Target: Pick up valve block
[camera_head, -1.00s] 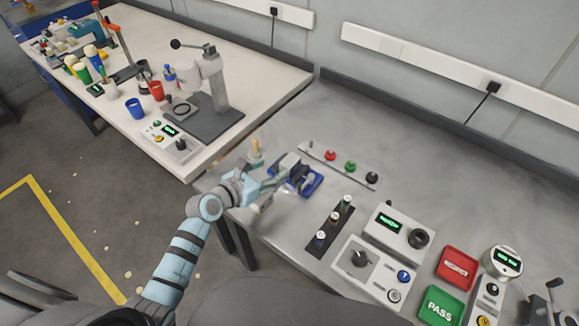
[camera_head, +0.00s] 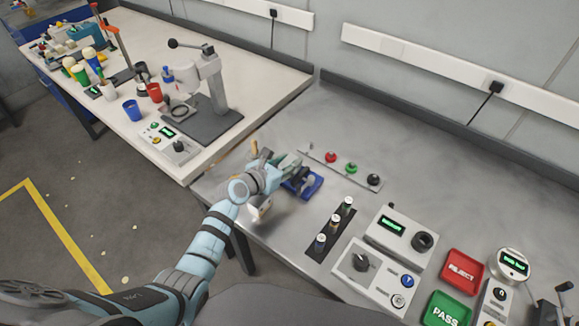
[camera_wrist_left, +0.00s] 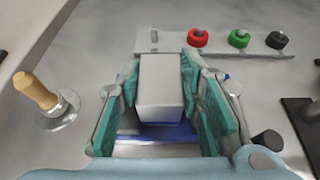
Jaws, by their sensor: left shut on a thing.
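The valve block (camera_wrist_left: 161,80) is a light grey box in the left wrist view. It sits between the teal finger pads of my left gripper (camera_wrist_left: 160,72), which is shut on it. Under and behind it is a blue tray (camera_wrist_left: 165,132). In the head view my left gripper (camera_head: 288,167) is at the blue tray (camera_head: 314,187) on the grey bench, and the block is mostly hidden by the fingers. I cannot tell whether the block is clear of the tray. My right gripper is not in view.
A wooden-handled stamp (camera_wrist_left: 38,92) stands left of the gripper. A strip with red, green and black knobs (camera_head: 350,167) lies behind the tray. A dark rack with several small cylinders (camera_head: 330,236) and a control box (camera_head: 398,238) stand to the right.

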